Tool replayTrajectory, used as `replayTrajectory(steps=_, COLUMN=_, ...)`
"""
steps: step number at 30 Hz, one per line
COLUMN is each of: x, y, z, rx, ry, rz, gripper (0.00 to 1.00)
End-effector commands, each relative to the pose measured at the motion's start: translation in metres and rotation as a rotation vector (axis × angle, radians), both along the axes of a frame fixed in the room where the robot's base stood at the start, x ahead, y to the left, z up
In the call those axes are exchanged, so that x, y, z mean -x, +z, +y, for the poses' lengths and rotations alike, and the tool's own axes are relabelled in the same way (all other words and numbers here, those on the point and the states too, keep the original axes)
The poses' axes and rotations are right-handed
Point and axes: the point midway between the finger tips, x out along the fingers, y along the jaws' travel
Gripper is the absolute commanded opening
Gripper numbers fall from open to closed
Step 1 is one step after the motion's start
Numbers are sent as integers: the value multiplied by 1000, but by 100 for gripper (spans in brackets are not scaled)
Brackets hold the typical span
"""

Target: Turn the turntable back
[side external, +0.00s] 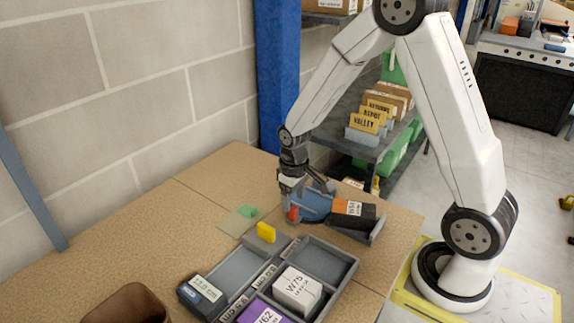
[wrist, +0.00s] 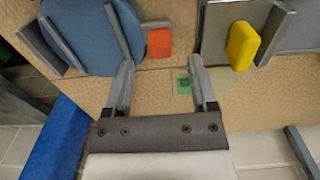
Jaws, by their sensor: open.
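The turntable is a blue disc (side external: 316,206) with grey upright walls, standing near the table's far right edge. In the wrist view the disc (wrist: 88,45) is at the upper left, with a grey wall along its edge. A small red-orange block (wrist: 159,42) is at its right side; it also shows in the side view (side external: 293,214). My gripper (side external: 292,187) is above the table beside the turntable. In the wrist view its two fingers (wrist: 160,75) are apart with nothing between them. The disc is partly hidden by my gripper in the side view.
A black and orange box (side external: 353,213) lies in a grey holder beside the disc. A green block (side external: 248,211) and brown bin (side external: 133,304) are left.

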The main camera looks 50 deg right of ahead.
Motion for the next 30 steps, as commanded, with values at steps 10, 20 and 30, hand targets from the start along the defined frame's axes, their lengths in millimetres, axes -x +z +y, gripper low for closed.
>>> replayTrajectory(steps=10, x=0, y=-36, z=0, rx=0, ry=0, rz=1, gripper=74)
replayTrajectory(steps=20, x=0, y=-46, z=0, rx=0, ry=0, rz=-2, gripper=74)
replayTrajectory(steps=30, x=0, y=-46, z=0, rx=0, ry=0, rz=-1, gripper=23)
